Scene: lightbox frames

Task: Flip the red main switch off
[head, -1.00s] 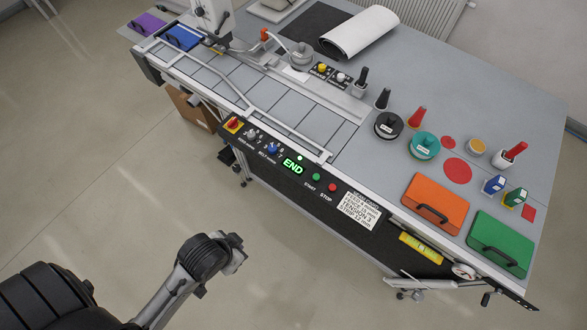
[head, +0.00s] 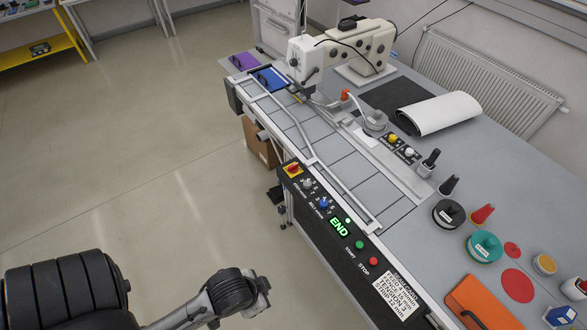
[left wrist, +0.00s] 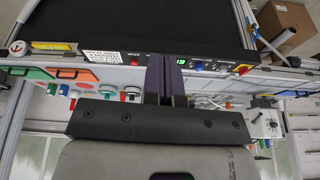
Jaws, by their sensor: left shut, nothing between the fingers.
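The red main switch (head: 293,169) is a red knob on a yellow plate, at the left end of the machine's black front panel. In the left wrist view the red main switch (left wrist: 242,69) shows to the right of the fingers. The knob is too small for me to tell its setting. My left arm's end (head: 240,294) is in front of the bench, low in the head view and well apart from the switch. In the left wrist view my left gripper (left wrist: 165,78) is shut and empty. My right gripper is not in view.
Beside the switch are a grey knob (head: 308,184), a blue knob (head: 324,202) and a lit green END display (head: 339,228). Green start (head: 360,244) and red stop (head: 374,262) buttons follow. A cardboard box (head: 259,143) stands under the bench. The floor left of it is clear.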

